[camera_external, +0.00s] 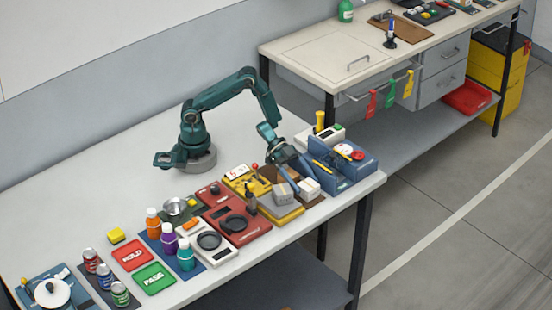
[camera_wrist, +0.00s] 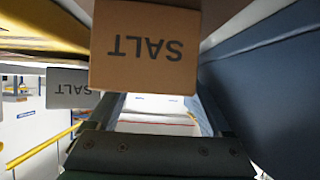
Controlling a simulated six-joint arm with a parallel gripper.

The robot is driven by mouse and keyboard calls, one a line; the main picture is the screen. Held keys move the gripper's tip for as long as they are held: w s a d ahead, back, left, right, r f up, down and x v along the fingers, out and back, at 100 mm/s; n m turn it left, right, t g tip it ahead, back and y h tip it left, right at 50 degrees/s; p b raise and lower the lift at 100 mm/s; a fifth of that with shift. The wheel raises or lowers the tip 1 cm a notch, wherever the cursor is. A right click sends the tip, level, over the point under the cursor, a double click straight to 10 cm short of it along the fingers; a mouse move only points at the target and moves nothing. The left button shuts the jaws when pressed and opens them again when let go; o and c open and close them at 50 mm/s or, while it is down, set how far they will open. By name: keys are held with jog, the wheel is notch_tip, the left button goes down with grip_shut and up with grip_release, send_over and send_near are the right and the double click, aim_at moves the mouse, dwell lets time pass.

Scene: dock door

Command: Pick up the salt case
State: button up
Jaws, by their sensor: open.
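A brown case lettered SALT (camera_wrist: 145,45) fills the upper middle of the wrist view, upside down and close in front of my gripper. A smaller grey case also lettered SALT (camera_wrist: 72,88) shows behind it at the left. In the external view, a grey box (camera_external: 283,193) and a white box (camera_external: 309,188) sit close below my gripper (camera_external: 297,176). I cannot tell for sure which box there is which case. My gripper's fingers (camera_wrist: 158,125) are apart at the bottom of the wrist view, with the brown case beyond them and nothing seen held.
A blue bin unit (camera_external: 345,165) stands close on the right and a yellow device (camera_external: 285,213) on the left. A red scale (camera_external: 237,215), bottles and cans line the table (camera_external: 110,205) further left. The table behind my arm is clear.

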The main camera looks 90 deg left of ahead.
aim_at(314, 196)
jog(key=shift+x, duration=1.65)
jog(key=c, duration=1.2)
jog(key=shift+c, duration=0.2)
jog(key=shift+r, duration=0.2)
